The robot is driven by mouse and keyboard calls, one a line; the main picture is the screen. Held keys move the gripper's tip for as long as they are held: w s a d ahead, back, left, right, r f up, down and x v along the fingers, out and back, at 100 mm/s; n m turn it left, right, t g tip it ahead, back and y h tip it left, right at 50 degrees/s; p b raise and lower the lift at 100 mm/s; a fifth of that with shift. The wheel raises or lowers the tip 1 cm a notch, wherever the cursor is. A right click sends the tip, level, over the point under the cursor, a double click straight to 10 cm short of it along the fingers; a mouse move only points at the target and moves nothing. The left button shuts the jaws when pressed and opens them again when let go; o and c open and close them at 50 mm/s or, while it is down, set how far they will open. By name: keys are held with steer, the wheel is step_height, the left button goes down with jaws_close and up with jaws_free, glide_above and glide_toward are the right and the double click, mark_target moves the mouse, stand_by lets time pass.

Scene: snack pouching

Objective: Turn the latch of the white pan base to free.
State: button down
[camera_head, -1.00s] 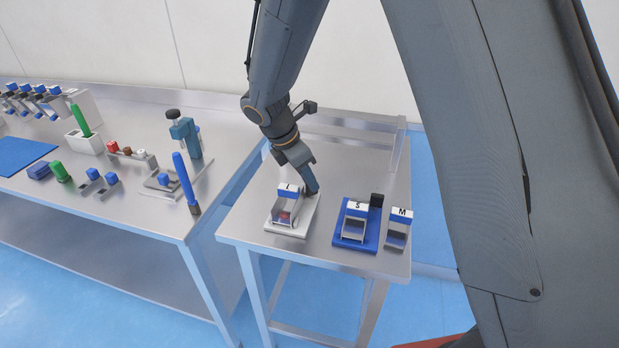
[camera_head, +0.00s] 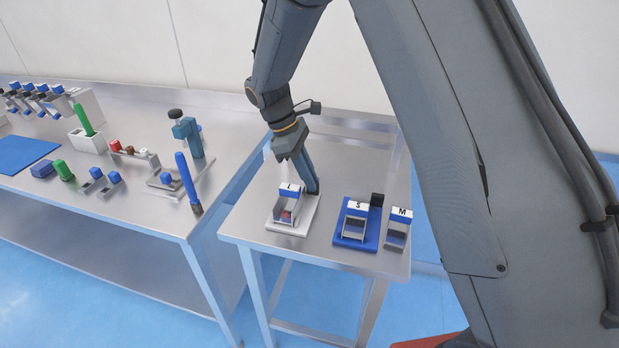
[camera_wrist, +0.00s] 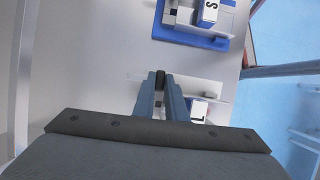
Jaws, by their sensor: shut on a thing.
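The white pan base (camera_head: 300,222) lies on the right-hand steel table and carries a pan labelled L (camera_head: 290,190). The white base also shows in the wrist view (camera_wrist: 219,92), partly behind my fingers. My gripper (camera_head: 313,189) reaches down at the back right corner of the white base. It is shut on the black latch (camera_wrist: 160,79), whose dark end shows between the fingertips in the wrist view. Most of the latch is hidden by the fingers, so its exact angle is hard to tell.
Right of it a blue base (camera_head: 345,242) holds a pan marked S (camera_head: 357,207), with an upright black latch (camera_head: 377,199). A pan marked M (camera_head: 401,216) stands near the right table edge. The left bench (camera_head: 130,205) holds several tools, across a gap.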

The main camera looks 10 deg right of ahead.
steer(key=shift+w+r, duration=0.1)
steer(key=shift+w, duration=0.1)
stand_by(0.4)
steer(key=c, duration=1.6)
jaws_free()
steer(key=shift+s, duration=0.1)
steer(key=b+v, duration=0.2)
steer(key=v, duration=0.5)
steer(key=shift+a+r, duration=0.1)
steer(key=shift+r, duration=0.2)
steer(key=s+d+f+m+t+y, duration=0.1)
steer(key=s+d+m, duration=0.3)
steer(key=s, duration=0.3)
steer(key=s+d+f+m+t+y, duration=0.1)
steer(key=s+d+m, duration=0.4)
steer(key=s, duration=0.1)
steer(key=s+d+f+m+t+y, duration=0.1)
steer(key=s+d+f+m+y, duration=0.1)
steer(key=s+d+m, duration=0.2)
steer(key=shift+s+d+f+m, duration=0.1)
steer(key=shift+s+d+m, duration=0.2)
steer(key=shift+s, duration=0.6)
steer(key=shift+s+d+m, duration=0.1)
steer(key=shift+s+d, duration=0.25)
steer(key=shift+s, duration=0.55)
